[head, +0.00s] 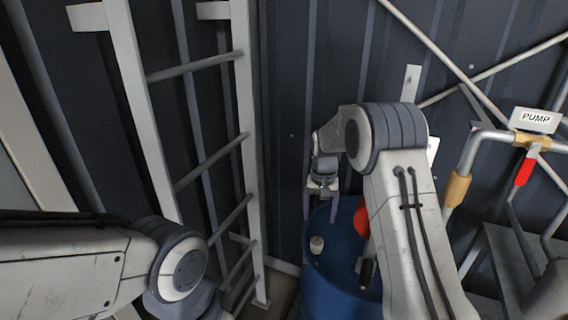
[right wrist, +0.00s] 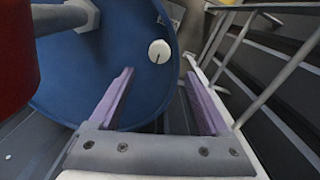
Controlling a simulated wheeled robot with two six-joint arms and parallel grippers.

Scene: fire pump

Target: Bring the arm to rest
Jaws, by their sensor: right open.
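My right arm reaches forward in the middle of the head view. Its right gripper (head: 320,203) points down over the far left rim of a blue drum (head: 335,290). In the right wrist view the right gripper (right wrist: 160,90) is open, with two purple fingers apart and nothing between them. The blue drum (right wrist: 90,80) with a white cap (right wrist: 159,51) lies beyond the fingers, to the left. My left arm shows at lower left in the head view; its gripper is out of the picture.
A white ladder (head: 245,110) stands left of the drum. A red object (head: 361,218) is partly hidden by my right arm. At right are pipes with a red-handled valve (head: 524,171) and a PUMP sign (head: 535,120). A dark corrugated wall (head: 300,60) closes the back.

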